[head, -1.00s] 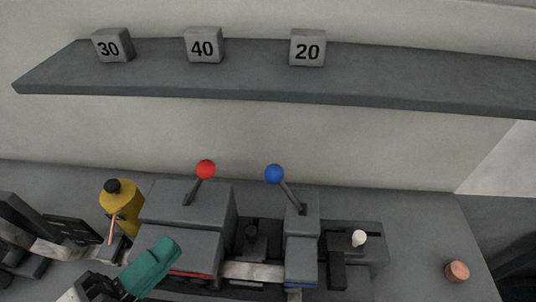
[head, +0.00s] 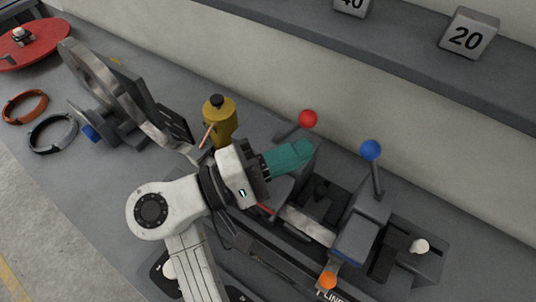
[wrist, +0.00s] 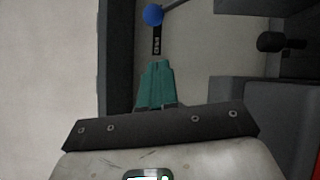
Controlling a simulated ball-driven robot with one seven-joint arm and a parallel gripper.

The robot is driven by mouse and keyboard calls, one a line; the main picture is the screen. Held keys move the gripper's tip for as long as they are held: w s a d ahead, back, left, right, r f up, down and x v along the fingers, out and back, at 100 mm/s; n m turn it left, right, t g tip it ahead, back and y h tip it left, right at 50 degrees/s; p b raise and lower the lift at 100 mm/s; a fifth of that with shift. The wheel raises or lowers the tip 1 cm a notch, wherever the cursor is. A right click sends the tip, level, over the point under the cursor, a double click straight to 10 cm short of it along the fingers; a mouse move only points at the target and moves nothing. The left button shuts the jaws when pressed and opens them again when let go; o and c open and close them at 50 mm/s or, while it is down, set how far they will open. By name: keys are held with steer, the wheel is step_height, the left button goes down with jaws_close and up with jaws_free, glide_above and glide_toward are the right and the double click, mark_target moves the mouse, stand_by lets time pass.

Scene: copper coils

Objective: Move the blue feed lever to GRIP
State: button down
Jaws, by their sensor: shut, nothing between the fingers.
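The blue feed lever (head: 370,150) has a round blue knob on a dark rod and stands on the right block of the grey machine. In the head view its rod leans slightly left from the base. The knob also shows in the wrist view (wrist: 153,14) beyond the fingertips, near a small dark label plate (wrist: 157,40) whose lettering I cannot read. My gripper (head: 308,147) has teal fingers, shut and empty. In the head view it overlaps the left machine block, just below the red knob. It appears apart from the blue lever.
A red-knobbed lever (head: 308,119) stands left of the blue one. A yellow bottle (head: 219,120) is behind my wrist. A white knob (head: 419,246) and an orange knob (head: 328,281) are nearby. A shelf (head: 405,75) with numbered blocks overhangs behind.

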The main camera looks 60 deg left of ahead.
mark_target(373, 172)
steer(key=w+d+r+p, duration=0.1)
steer(key=w+d+p, duration=0.1)
steer(key=w, duration=0.3)
steer(key=shift+d, duration=0.5)
steer(key=shift+w+a, duration=0.1)
